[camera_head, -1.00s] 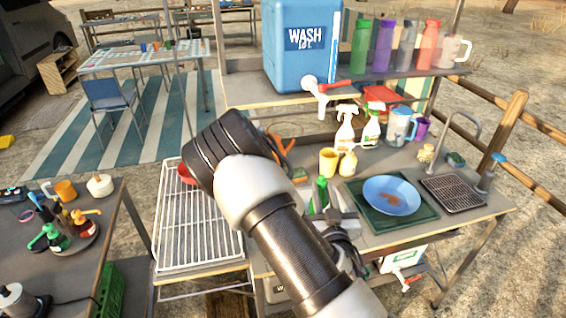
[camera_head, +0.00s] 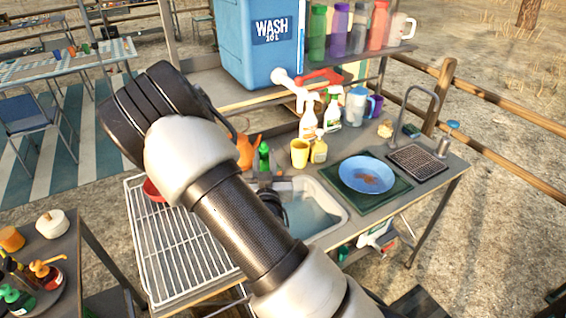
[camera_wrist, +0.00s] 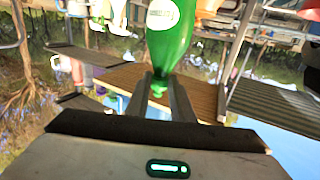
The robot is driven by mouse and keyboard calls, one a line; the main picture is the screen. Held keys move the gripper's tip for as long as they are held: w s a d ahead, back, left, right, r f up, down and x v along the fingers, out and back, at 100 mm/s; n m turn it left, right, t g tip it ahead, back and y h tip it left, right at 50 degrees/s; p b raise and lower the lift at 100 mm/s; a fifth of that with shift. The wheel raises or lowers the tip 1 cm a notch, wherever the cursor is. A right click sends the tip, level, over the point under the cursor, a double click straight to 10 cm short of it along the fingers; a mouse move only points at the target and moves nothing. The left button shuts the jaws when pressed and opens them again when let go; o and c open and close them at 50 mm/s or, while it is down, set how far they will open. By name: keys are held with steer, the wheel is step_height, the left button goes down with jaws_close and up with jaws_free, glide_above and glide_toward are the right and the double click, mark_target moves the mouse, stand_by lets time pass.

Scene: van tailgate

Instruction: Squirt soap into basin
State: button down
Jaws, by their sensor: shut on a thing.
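A green soap bottle (camera_head: 264,157) with a white label shows near the back edge of the basin (camera_head: 325,208) in the head view. In the wrist view, the green bottle (camera_wrist: 180,45) has its narrow end toward my gripper (camera_wrist: 162,85), whose two dark fingers are shut on it. In the head view my gripper (camera_head: 266,182) is partly hidden by my arm, just below the bottle at the basin's left side. The basin is a pale sink set in the counter, and its left part is hidden by my arm. I see no soap stream.
A white wire rack (camera_head: 160,250) lies left of the basin. A yellow cup (camera_head: 299,153), a yellow pump bottle (camera_head: 319,150) and spray bottles (camera_head: 309,122) stand behind it. A blue plate (camera_head: 366,175) is at the right. The blue wash tank (camera_head: 262,45) stands above.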

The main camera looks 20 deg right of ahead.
steer(key=d+r+m+g+h+p, duration=0.2)
steer(key=d+r+m+g+h, duration=0.1)
steer(key=d+m+g+h, duration=0.4)
steer(key=s+a+f+m+g+h+p, duration=0.1)
steer(key=s+a+f+m+g+h, duration=0.2)
steer(key=m+g+h, duration=0.35)
step_height(320, 180, down, 13)
steer(key=m+t+y+b, duration=0.3)
steer(key=m+y+b, duration=0.5)
steer(key=y+b, duration=0.4)
steer(key=shift+r+b, duration=0.15)
steer(key=shift+b, duration=0.95)
steer(key=shift+s+r+y, duration=0.1)
steer(key=shift+y, duration=0.25)
steer(key=shift+r, duration=0.15)
stand_by(0.8)
